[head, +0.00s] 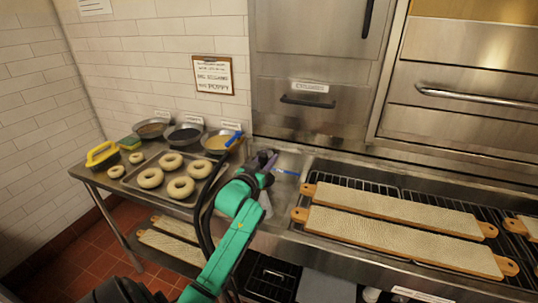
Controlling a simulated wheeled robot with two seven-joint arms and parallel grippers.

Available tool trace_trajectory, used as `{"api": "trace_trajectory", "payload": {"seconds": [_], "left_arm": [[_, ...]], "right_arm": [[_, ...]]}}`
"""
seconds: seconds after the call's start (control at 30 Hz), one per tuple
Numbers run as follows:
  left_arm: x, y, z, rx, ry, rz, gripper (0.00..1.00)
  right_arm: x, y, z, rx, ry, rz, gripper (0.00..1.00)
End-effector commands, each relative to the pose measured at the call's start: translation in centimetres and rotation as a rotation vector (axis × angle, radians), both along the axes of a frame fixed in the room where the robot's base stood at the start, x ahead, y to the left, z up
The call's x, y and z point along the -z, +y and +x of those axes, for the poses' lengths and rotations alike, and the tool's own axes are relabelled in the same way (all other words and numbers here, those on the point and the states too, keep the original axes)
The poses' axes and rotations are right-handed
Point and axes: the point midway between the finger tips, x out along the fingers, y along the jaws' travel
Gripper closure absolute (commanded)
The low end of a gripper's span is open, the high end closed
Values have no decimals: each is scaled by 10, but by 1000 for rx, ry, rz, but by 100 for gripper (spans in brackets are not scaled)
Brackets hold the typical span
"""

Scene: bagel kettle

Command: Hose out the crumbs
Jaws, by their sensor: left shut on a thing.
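My left gripper (265,163) reaches over the steel counter from the lower left, at the gap between the bagel tray and the grill. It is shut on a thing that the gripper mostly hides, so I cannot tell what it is. A pale wedge-shaped piece (265,204) shows just below the gripper. A thin blue strip (286,172) shows just right of it. A black hose or cable (205,205) curves along my left arm. A steel drawer (300,107) with a small label stands shut behind. I cannot make out any crumbs. My right gripper is not in view.
A tray (133,183) of bagels lies on the left counter. Several bowls (185,134) stand behind it, one with a blue-handled tool (233,140). Long boards (400,239) lie on the grill racks at right.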

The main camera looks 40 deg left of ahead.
Motion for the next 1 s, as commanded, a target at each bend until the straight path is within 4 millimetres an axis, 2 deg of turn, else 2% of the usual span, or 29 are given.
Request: {"api": "trace_trajectory", "payload": {"seconds": [1.0], "left_arm": [[-2,-17,-48,0,-2,0,100]], "right_arm": [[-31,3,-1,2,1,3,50]]}}
